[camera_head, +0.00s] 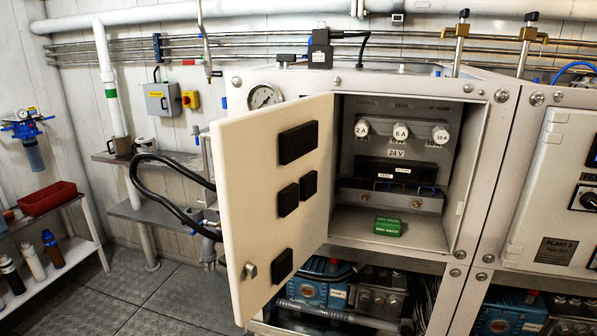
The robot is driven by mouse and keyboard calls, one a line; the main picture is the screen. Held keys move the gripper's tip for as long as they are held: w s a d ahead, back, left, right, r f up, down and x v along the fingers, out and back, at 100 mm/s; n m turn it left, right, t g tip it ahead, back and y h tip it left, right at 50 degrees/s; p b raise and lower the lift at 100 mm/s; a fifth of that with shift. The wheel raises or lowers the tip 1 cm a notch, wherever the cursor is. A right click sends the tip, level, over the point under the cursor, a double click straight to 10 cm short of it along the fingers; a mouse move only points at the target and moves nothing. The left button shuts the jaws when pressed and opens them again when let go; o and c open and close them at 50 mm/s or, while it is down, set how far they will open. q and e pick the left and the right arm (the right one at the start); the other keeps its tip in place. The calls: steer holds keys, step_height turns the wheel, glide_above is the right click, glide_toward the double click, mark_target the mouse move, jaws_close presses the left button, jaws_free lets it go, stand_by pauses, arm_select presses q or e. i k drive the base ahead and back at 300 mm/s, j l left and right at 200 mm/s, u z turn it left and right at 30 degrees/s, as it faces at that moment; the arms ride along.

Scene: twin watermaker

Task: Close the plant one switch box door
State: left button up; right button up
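The plant one switch box door (262,215) is a cream panel with several black rectangular parts and a small metal latch (250,271) near its lower left. It stands wide open, swung out to the left and toward me. The switch box (352,210) behind it is open to view, with white round fuses marked 2 A, 6 A and 10 A, a 24 V label and a black unit inside. A green pack (388,227) lies on the box floor. Neither of my grippers shows in the head view.
To the right is the plant two box with its door (549,190) shut. Blue pumps (316,287) and hoses sit below the boxes. A pressure gauge (264,96) is above the door, and a black hose (172,163) loops at left. The grey floor at lower left is clear.

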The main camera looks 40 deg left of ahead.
mark_target(272, 163)
steer(key=k+j+z, duration=0.15)
steer(key=j, duration=1.75)
steer(key=i+j, duration=0.05)
